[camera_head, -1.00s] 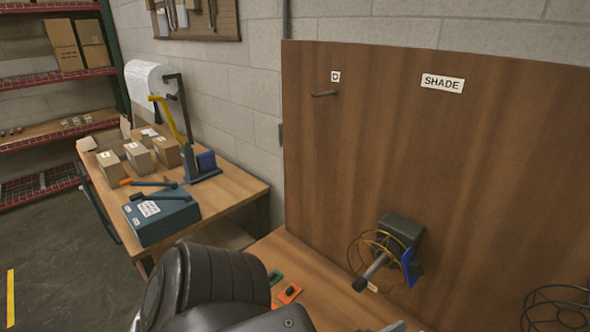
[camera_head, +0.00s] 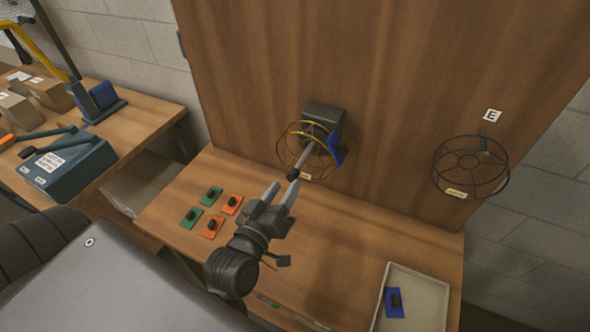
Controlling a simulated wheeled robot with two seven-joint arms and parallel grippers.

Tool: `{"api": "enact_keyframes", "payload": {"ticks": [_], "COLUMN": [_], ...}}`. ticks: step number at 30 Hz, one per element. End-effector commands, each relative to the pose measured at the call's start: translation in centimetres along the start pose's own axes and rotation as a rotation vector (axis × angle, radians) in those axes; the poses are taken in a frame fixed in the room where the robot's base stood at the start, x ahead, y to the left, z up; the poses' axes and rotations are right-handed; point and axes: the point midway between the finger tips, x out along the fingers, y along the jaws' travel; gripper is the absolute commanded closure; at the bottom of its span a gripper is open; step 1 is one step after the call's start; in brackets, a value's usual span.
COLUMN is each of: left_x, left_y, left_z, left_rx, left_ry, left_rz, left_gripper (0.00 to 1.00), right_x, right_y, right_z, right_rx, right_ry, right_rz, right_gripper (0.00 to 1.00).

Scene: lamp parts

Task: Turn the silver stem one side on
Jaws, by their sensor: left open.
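The silver stem (camera_head: 304,157) sticks out toward me from a dark box-shaped mount (camera_head: 325,115) on the wooden board, with a black tip at its near end. A yellow wire ring (camera_head: 283,146) surrounds the stem near the mount, and a blue piece (camera_head: 338,148) sits at the mount's right side. My left gripper (camera_head: 281,190) is open, its fingers pointing up toward the stem's black tip, just below and left of it. I cannot tell whether a finger touches the tip. My right gripper is not in view.
Green (camera_head: 192,217) and orange (camera_head: 231,204) tiles with black knobs lie on the table left of my gripper. A pale tray (camera_head: 432,295) with a blue tile (camera_head: 394,302) stands at right. A black wire shade (camera_head: 470,168) hangs on the board under label E. Table right of my gripper is mostly clear.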

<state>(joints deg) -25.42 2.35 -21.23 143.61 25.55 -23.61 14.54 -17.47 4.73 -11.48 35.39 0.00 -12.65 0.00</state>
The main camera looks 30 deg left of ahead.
Motion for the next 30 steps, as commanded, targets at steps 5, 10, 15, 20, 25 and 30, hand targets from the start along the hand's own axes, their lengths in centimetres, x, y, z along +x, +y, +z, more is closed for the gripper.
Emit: {"api": "enact_keyframes", "payload": {"ticks": [5,10,15,20,25,30], "left_x": [3.7,6.2,7.4,7.7,7.7,7.6], "left_y": [0.2,0.1,0.0,-0.1,-0.1,-0.1], "left_z": [-0.3,-0.2,-0.1,0.0,0.0,0.0], "left_rx": [0.004,0.004,0.001,0.001,0.001,0.001], "left_ry": [0.001,-0.001,-0.001,-0.002,-0.001,-0.001], "left_rz": [0.0,0.0,-0.001,-0.001,-0.001,-0.002], "left_gripper": [0.55,0.55,0.55,0.55,0.56,0.78], "right_x": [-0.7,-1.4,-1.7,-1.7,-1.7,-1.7], "right_y": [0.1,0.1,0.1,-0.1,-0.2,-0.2], "right_z": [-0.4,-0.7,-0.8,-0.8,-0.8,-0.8], "right_rx": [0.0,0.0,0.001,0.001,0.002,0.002], "right_ry": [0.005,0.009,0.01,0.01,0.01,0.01], "right_rz": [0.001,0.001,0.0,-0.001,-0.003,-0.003], "right_gripper": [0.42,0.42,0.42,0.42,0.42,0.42]}}
